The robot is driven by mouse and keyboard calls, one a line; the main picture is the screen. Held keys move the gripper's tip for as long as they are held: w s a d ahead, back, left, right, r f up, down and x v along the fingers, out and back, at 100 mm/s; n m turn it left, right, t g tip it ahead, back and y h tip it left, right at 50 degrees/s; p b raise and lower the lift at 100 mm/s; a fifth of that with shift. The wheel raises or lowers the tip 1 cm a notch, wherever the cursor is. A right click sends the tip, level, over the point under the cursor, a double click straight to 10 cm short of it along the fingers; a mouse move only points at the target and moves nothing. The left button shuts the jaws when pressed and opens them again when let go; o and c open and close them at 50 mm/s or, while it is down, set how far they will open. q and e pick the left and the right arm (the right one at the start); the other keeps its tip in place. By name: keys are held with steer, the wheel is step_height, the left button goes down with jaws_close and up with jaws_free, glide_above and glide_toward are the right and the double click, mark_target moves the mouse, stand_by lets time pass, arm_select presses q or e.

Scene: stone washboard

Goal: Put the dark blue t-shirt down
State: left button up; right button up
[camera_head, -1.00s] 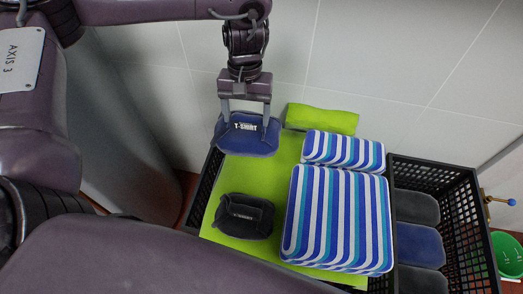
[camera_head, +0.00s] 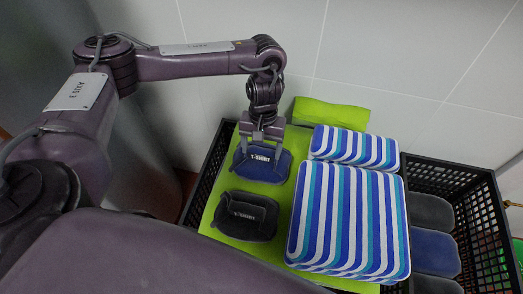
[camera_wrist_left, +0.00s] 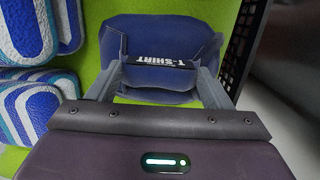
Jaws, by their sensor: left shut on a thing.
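The dark blue t-shirt (camera_head: 262,167) is a folded bundle with a "T-SHIRT" band, at the back left of the green surface (camera_head: 226,180) inside a black crate. It also shows in the left wrist view (camera_wrist_left: 160,35), over the green surface. My left gripper (camera_head: 262,150) comes down from above with its fingers on either side of the t-shirt's band, shut on it. Whether the t-shirt rests fully on the green surface is hard to tell. My right gripper is not in view.
A black folded t-shirt (camera_head: 245,215) lies just in front of the blue one. Striped folded cloths (camera_head: 347,220) fill the right of the green surface. A green roll (camera_head: 331,114) lies behind. A second black crate (camera_head: 484,215) holds dark bundles. A wall stands behind.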

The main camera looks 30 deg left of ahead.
arm_select(q)
steer(key=shift+w+f, duration=0.1)
steer(key=shift+f, duration=0.25)
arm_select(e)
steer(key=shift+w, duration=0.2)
arm_select(q)
steer(key=o, duration=1.3)
steer(key=shift+f, duration=0.1)
steer(key=shift+o, duration=0.2)
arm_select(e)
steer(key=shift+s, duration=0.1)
